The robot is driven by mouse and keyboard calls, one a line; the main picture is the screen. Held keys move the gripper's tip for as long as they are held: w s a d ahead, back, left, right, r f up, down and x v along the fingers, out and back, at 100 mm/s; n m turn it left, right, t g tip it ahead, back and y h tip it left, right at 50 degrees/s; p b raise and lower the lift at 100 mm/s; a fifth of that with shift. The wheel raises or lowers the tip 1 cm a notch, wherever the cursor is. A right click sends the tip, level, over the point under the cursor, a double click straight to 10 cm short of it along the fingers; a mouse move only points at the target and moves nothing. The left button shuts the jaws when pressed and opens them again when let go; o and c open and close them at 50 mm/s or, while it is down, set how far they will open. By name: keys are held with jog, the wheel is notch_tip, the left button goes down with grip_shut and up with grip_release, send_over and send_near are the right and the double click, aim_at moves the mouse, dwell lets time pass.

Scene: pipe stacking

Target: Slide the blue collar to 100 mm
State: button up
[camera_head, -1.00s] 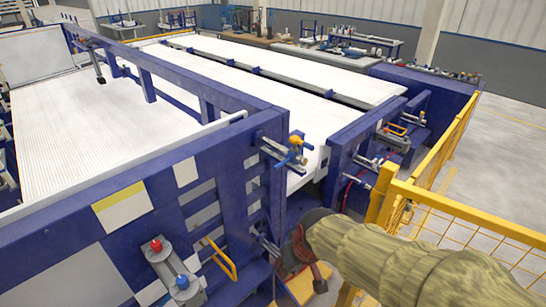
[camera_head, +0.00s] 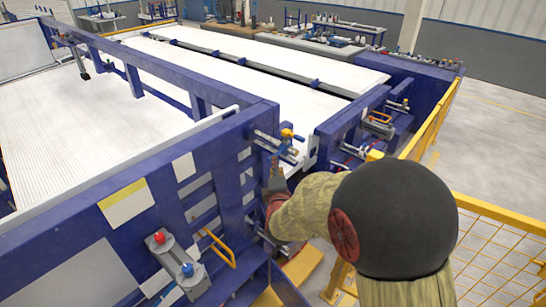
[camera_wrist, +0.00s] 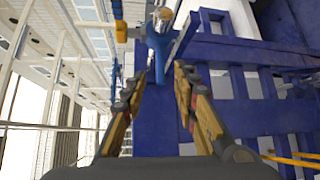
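The blue collar (camera_head: 284,147) sits on metal rods that stick out from the near corner of the blue frame, with a yellow knob (camera_head: 288,133) beside it. The blue collar also shows at the top middle of the wrist view (camera_wrist: 159,45), with the yellow knob (camera_wrist: 122,31) to its left. My gripper (camera_head: 274,172) is just below the rods, its fingers pointing up towards the collar. In the wrist view my gripper (camera_wrist: 158,72) is open, and the collar's lower end shows in the gap between the fingertips. I cannot tell whether the fingers touch it.
The blue frame (camera_head: 120,165) with white pipe beds stands at the left and ahead. A box with red and blue buttons (camera_head: 177,262) and a yellow handle (camera_head: 218,248) are on its near face. Yellow mesh fencing (camera_head: 500,240) stands close to the right of my arm.

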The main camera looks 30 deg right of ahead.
aim_at(275, 154)
jog(key=x, duration=0.7)
jog(key=shift+w+d+f, duration=0.15)
jog(key=shift+w, duration=0.2)
jog(key=c, duration=0.3)
jog(key=c, duration=0.4)
grip_shut()
